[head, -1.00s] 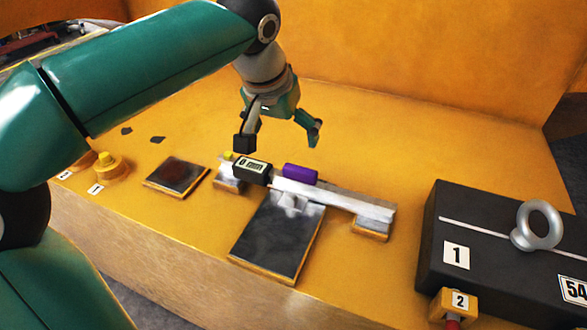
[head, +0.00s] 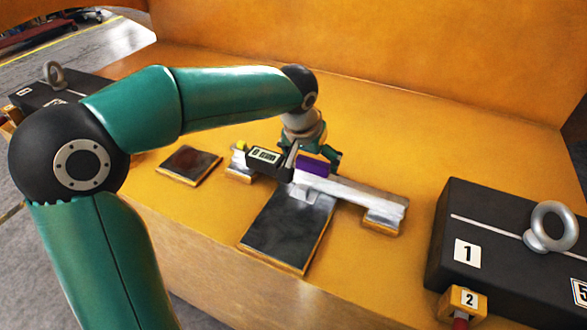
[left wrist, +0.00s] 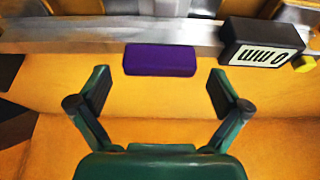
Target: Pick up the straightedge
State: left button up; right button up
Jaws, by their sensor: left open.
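The straightedge (head: 355,192) is a long silver bar lying across raised metal pads, also seen in the left wrist view (left wrist: 75,37). It carries a purple grip block (head: 313,168) and a black readout box (head: 264,157) showing 0 mm. My left gripper (head: 314,160) is open, with its fingers at the purple block. In the left wrist view (left wrist: 160,85), the purple block (left wrist: 160,60) lies between and just ahead of the fingertips, with a gap at each end. No grasp shows. My right gripper is out of view.
A black casting marked 1 (head: 500,240) with a lifting eye (head: 549,227) stands at the right, a yellow block marked 2 (head: 463,300) before it. Dark plates (head: 288,232) lie on the yellow surface. A yellow wall (head: 400,50) rises behind. Another black casting (head: 70,90) stands far left.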

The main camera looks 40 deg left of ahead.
aim_at(313, 161)
pick_arm(q)
jog(key=shift+x, duration=1.35)
jog(key=shift+w+r, duration=0.15)
jog(key=c, duration=1.6)
notch_tip(313, 161, up, 20)
jog(key=p, duration=0.2)
